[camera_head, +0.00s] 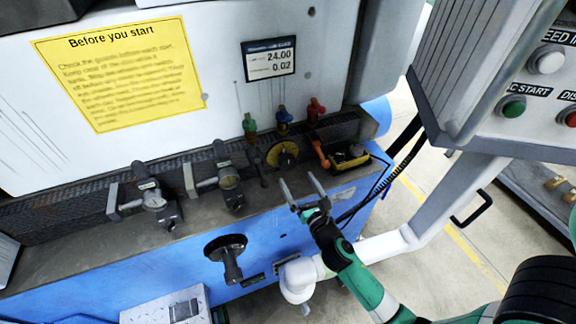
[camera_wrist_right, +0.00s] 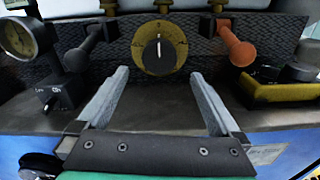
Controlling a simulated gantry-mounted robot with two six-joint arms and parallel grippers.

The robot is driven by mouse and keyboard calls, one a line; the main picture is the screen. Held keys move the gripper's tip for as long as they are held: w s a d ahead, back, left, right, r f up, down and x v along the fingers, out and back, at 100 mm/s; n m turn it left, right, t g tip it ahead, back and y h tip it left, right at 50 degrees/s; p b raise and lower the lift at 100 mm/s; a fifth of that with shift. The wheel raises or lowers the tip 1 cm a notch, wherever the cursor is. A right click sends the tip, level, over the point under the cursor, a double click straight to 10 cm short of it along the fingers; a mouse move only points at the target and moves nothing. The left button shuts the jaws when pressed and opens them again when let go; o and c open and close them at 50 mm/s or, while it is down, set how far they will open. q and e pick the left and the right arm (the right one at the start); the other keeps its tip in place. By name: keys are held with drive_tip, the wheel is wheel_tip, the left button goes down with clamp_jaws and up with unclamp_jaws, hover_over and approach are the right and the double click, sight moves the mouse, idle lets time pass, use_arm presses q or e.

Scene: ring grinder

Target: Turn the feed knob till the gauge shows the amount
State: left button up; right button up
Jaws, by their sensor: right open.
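A round yellow dial with a black knob (camera_head: 283,154) sits low on the machine's front. It also shows in the right wrist view (camera_wrist_right: 159,50), with a white mark on the knob pointing about straight up; I cannot read a name on it. One round gauge (camera_head: 229,178) stands left of the dial and another (camera_head: 153,198) farther left; their readings are too small to tell. A gauge is partly visible at the left of the wrist view (camera_wrist_right: 20,38). My right gripper (camera_head: 297,178) is open and empty, in front of the dial and apart from it. My left gripper is not in view.
A small display (camera_head: 269,59) reads 24.00 and 0.02. Green (camera_head: 249,123), blue (camera_head: 284,116) and red (camera_head: 314,109) valves stand above the dial. An orange-headed lever (camera_head: 320,151) and yellow-black box (camera_head: 348,157) sit right of it. A control panel (camera_head: 500,80) hangs at right.

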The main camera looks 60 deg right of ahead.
sight(289, 166)
drive_tip(key=b+x, duration=0.1)
drive_tip(key=x, duration=0.7)
drive_tip(key=shift+w+d, duration=0.1)
drive_tip(key=c, duration=1.3)
drive_tip(key=shift+c, duration=0.2)
